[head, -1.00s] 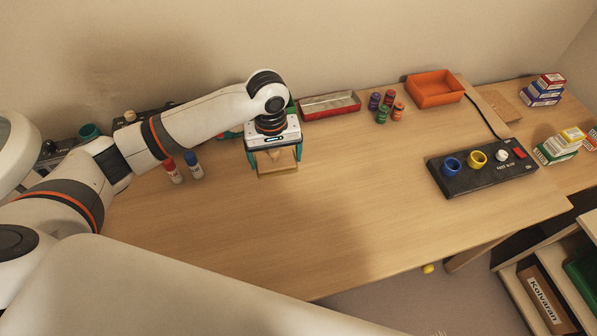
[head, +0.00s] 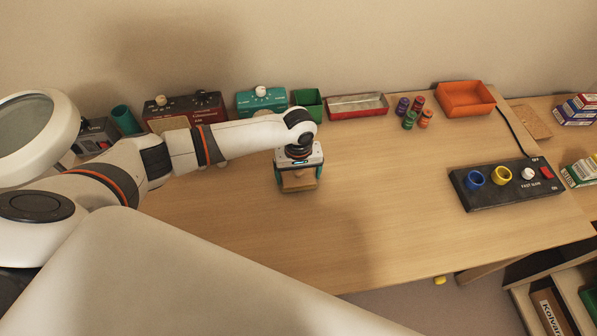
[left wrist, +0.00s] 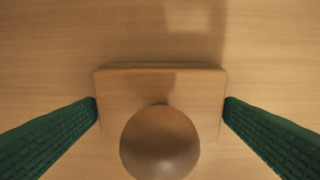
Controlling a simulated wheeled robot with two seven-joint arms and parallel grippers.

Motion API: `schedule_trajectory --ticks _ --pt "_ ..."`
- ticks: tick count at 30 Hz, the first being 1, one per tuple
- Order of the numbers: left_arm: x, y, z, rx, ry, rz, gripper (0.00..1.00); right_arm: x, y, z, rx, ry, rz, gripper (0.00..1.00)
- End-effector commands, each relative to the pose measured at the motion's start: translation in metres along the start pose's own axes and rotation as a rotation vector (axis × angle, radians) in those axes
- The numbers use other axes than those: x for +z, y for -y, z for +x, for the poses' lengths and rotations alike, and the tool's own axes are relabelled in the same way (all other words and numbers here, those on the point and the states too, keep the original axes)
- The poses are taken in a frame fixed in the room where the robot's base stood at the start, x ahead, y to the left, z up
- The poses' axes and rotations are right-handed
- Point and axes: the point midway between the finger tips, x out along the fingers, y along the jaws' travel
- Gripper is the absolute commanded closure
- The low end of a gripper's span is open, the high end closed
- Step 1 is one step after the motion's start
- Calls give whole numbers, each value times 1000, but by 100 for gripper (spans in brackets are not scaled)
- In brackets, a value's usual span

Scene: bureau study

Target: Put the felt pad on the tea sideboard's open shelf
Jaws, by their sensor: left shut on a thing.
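My left gripper (head: 298,183) is over the middle of the desk, pointing down, with its green fingers on either side of a tan block. I take this block to be the felt pad (head: 299,185). In the left wrist view the pad (left wrist: 160,90) is a flat tan rectangle with a round wooden knob on top, between the two fingers. The gripper is shut on it. I cannot tell whether it touches the desk. A low shelf unit (head: 522,297) stands at the lower right, cut by the picture edge; I cannot tell if it is the tea sideboard. My right gripper is out of view.
A red tray (head: 357,106), several small jars and an orange bin (head: 465,98) stand along the desk's back. A black control board (head: 507,183) is at the right. A green bin (head: 307,101) and boxes stand behind my left arm. The desk's front middle is clear.

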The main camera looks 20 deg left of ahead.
Motion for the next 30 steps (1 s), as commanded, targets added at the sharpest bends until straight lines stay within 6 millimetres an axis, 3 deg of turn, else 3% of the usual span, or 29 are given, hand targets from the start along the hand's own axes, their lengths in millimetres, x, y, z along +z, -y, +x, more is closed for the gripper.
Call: schedule_trajectory --ticks 7,8,9,19,30 --pt "0 0 2 -1 -1 0 33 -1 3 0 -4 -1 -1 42" --pt "0 0 2 -1 -1 0 7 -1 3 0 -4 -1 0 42" --pt "0 0 2 -1 0 0 0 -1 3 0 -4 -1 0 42" --pt "0 1 -5 -3 1 1 0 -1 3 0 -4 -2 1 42" --pt "0 1 -63 -3 1 0 0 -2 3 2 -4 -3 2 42"
